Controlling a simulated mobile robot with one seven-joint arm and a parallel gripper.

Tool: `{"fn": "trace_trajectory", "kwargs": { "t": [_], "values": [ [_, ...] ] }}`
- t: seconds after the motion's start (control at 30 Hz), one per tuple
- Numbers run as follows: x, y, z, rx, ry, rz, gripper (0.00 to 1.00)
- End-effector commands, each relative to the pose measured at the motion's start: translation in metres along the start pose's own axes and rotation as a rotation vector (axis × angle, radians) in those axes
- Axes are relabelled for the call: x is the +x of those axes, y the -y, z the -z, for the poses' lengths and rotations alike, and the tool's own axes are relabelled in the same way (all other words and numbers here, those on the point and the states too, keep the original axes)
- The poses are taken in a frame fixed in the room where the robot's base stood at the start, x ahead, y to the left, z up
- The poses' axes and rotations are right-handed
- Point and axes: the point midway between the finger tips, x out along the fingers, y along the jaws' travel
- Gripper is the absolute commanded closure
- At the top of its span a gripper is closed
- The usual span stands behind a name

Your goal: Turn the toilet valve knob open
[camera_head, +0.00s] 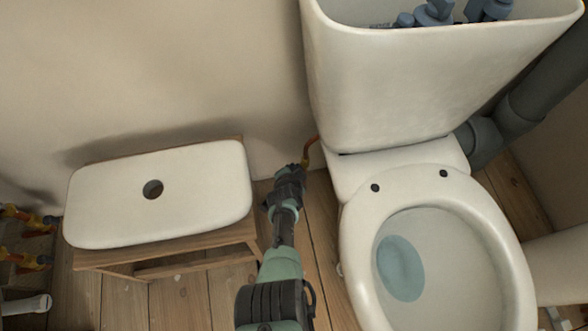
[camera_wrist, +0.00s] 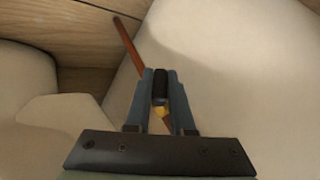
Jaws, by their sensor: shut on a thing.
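My gripper (camera_head: 291,170) reaches down between the toilet (camera_head: 357,178) and the white-topped stool. In the wrist view my gripper (camera_wrist: 160,74) has its two blue-grey fingers on either side of the dark valve knob (camera_wrist: 161,83), shut on it. A yellow brass part of the valve (camera_wrist: 161,111) shows between the fingers, and a copper pipe (camera_wrist: 128,45) runs up and left from there. The pipe (camera_head: 309,152) also shows in the head view beside the toilet. The knob is hidden there behind my gripper, and how far it is turned cannot be told.
The stool (camera_head: 205,205) stands close on the left. The toilet's open cistern (camera_head: 395,85) and bowl are close on the right. The wall (camera_head: 200,70) is just behind. Brass and red fittings (camera_head: 28,222) lie at the far left. A strip of wooden floor (camera_head: 190,295) is clear in front.

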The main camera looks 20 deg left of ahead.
Motion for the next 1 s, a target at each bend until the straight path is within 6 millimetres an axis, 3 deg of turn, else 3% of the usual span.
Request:
{"fn": "trace_trajectory", "kwargs": {
  "t": [0.03, 1.0],
  "values": [
    [0.0005, 0.001, 0.0071, -0.002, -0.009, -0.015, 1.0],
    [0.0004, 0.0016, 0.0095, -0.066, -0.014, -0.11, 1.0]
  ]
}}
